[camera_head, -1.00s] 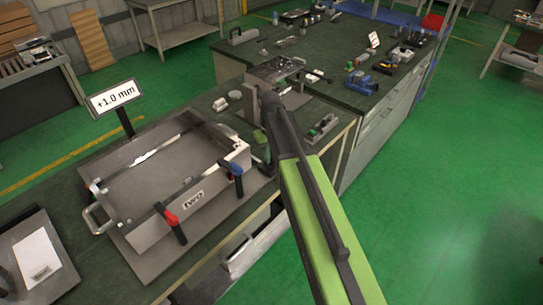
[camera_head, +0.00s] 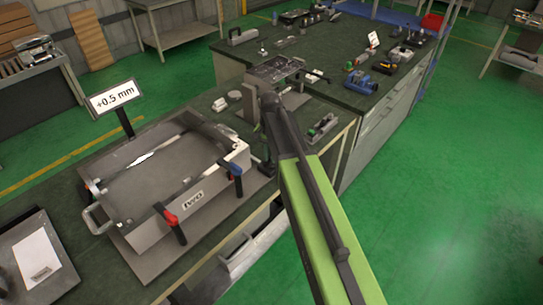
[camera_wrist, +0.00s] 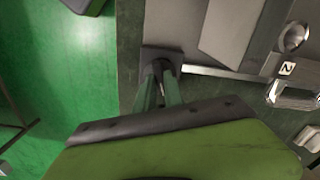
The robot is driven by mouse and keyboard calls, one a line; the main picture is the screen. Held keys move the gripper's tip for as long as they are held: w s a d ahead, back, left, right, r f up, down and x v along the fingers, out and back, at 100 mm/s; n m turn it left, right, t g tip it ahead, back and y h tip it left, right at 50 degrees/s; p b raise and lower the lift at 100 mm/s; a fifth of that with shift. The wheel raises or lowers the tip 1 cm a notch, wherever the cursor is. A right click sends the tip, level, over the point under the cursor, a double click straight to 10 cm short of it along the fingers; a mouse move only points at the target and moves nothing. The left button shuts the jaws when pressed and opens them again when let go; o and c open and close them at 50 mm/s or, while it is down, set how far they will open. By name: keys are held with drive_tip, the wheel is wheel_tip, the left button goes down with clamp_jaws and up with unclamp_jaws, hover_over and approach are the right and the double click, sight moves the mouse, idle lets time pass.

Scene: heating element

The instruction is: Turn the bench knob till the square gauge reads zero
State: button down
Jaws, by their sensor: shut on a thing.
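The gauge sign (camera_head: 115,97) on a dark post behind the metal frame reads +0.5 mm. My gripper (camera_wrist: 160,82) shows in the wrist view with its two fingers close together. It is shut on the bench knob (camera_wrist: 153,54), a small dark grey piece at the bench edge, mostly hidden between the fingers. In the head view my arm covers most of the knob and the fingertips.
Small parts lie on the bench behind my arm. Green floor (camera_head: 440,200) to the right is open.

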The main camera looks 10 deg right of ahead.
drive_tip(key=shift+m, duration=0.6)
drive_tip(key=shift+w, duration=0.1)
drive_tip(key=c, duration=1.4)
unclamp_jaws()
drive_tip(key=shift+c, duration=0.2)
wheel_tip(320, 180, up, 17)
drive_tip(key=p, duration=1.7)
drive_tip(key=shift+r, duration=0.2)
